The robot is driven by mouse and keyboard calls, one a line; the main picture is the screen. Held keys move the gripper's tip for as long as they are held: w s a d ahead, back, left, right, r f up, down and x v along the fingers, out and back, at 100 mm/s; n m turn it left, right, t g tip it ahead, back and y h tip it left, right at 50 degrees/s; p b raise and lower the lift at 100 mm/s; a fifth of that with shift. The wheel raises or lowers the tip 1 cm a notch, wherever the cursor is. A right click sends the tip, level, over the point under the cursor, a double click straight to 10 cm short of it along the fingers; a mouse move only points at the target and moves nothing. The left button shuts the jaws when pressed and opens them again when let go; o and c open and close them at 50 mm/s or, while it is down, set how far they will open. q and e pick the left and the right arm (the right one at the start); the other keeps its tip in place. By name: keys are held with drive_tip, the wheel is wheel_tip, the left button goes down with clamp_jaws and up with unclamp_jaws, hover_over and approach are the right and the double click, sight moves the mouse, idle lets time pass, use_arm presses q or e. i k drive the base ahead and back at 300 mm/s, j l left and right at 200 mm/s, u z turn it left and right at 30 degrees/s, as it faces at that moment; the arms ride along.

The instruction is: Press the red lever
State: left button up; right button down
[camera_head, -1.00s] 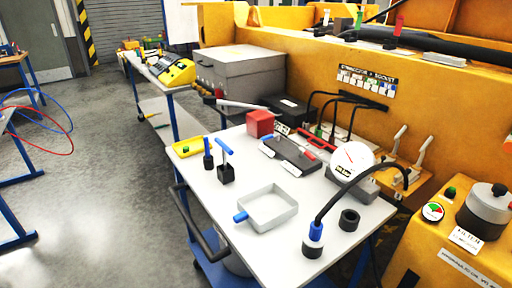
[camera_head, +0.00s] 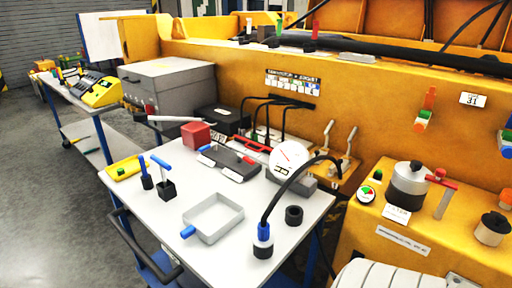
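A small upright red lever (camera_head: 316,28) stands on the top ledge of the yellow machine, to the right of a green lever (camera_head: 279,24). Another lever with a red-topped handle (camera_head: 441,184) stands tilted on the yellow housing at the right, beside a grey round pot. I cannot tell from the picture which of the two the task means.
A white-topped cart (camera_head: 140,200) holds a grey tray (camera_head: 213,217), a red cube (camera_head: 196,135), a dial gauge (camera_head: 289,158) and a cabled blue plug (camera_head: 263,240). A yellow housing (camera_head: 365,250) stands right of it. Floor at left is clear.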

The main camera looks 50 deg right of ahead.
sight(249, 161)
drive_tip(key=k+l, duration=0.1)
drive_tip(key=l, duration=1)
drive_tip(key=k+l, duration=0.15)
drive_tip(key=l, duration=0.4)
